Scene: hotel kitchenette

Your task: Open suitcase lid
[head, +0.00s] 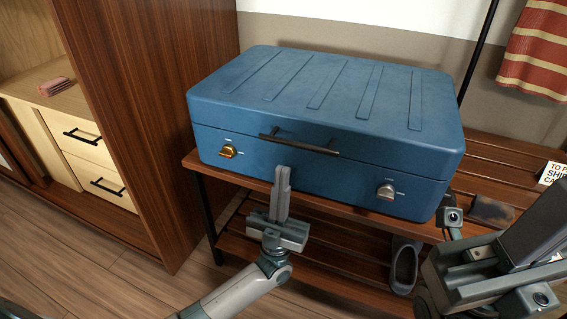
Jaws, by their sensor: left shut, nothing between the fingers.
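A blue suitcase (235,160) with a ribbed lid (315,85) lies on a wooden slatted rack, its lid down. A dark handle (300,144) runs across the middle of its front. A gold latch (229,152) sits on the left of the front and a silver latch (386,191) on the right. My left gripper (283,172) is shut and empty, pointing up in front of the suitcase, just below the handle. Whether it touches the front cannot be told. My right arm is at the lower right; its fingertips cannot be made out clearly.
The wooden rack (480,165) has a lower shelf with a grey shoe (404,264). A dark small item (492,211) and a white sign (552,173) are on the right. A tall wooden panel (150,110) stands close on the left. A striped towel (538,50) hangs at upper right.

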